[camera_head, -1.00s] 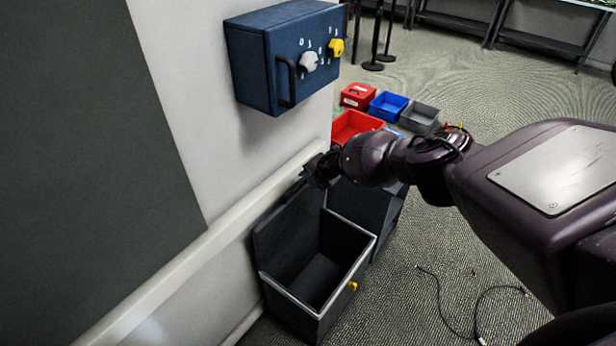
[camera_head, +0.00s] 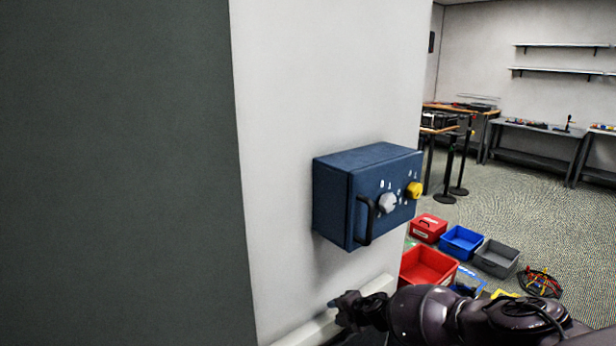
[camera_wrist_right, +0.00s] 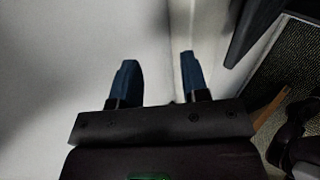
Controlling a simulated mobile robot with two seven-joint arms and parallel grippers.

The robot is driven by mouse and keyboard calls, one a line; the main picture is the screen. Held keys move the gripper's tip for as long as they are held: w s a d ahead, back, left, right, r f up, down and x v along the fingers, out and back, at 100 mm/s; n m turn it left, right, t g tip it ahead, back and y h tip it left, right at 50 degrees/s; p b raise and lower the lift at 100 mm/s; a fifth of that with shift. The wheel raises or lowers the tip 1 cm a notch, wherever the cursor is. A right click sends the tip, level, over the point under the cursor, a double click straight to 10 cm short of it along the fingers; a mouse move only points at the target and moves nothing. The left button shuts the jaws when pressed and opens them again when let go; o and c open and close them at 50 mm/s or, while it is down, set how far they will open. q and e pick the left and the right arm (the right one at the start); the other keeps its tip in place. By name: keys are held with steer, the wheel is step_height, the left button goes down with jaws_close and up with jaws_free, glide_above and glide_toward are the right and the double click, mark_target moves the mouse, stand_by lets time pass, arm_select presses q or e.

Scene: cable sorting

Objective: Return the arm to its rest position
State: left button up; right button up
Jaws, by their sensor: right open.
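My right arm (camera_head: 430,312) comes in from the bottom right in the head view. Its gripper (camera_head: 342,306) is near the white ledge along the wall, below the blue wall box. In the right wrist view the two blue fingers of the right gripper (camera_wrist_right: 157,80) stand wide apart with nothing between them. The pale wall and ledge lie behind the fingers. My left gripper shows in neither view.
A blue box (camera_head: 335,195) with a handle, a grey knob and a yellow knob is on the wall. Red (camera_head: 428,266), blue (camera_head: 462,242) and grey (camera_head: 497,258) bins stand on the floor at right, near coiled cables (camera_head: 540,283). Tables stand farther back.

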steer(key=s+a+r+m+y, duration=0.35)
steer(key=s+a, duration=0.65)
steer(key=a, duration=0.5)
steer(key=s+r+m+t, duration=0.3)
steer(key=s+r+m, duration=0.1)
steer(key=s+m, duration=0.25)
steer(key=s+d+f+m+t+h, duration=0.15)
steer(key=s+d+m+h, duration=0.35)
steer(key=d, duration=0.7)
steer(key=s+d+m+t+h, duration=0.2)
steer(key=s+d+m, duration=0.4)
steer(key=d, duration=0.6)
steer(key=s+d+f+m+g+h, duration=0.1)
steer(key=s+d+f+m+h, duration=0.1)
steer(key=s+d+f, duration=0.3)
steer(key=s+d+f+m+g+h, duration=0.1)
steer(key=s+d+f+m, duration=0.1)
steer(key=s+d+f, duration=0.3)
steer(key=s, duration=0.4)
steer(key=shift+s+g+h, duration=0.3)
steer(key=shift+g+h, duration=0.05)
steer(key=shift+a, duration=0.1)
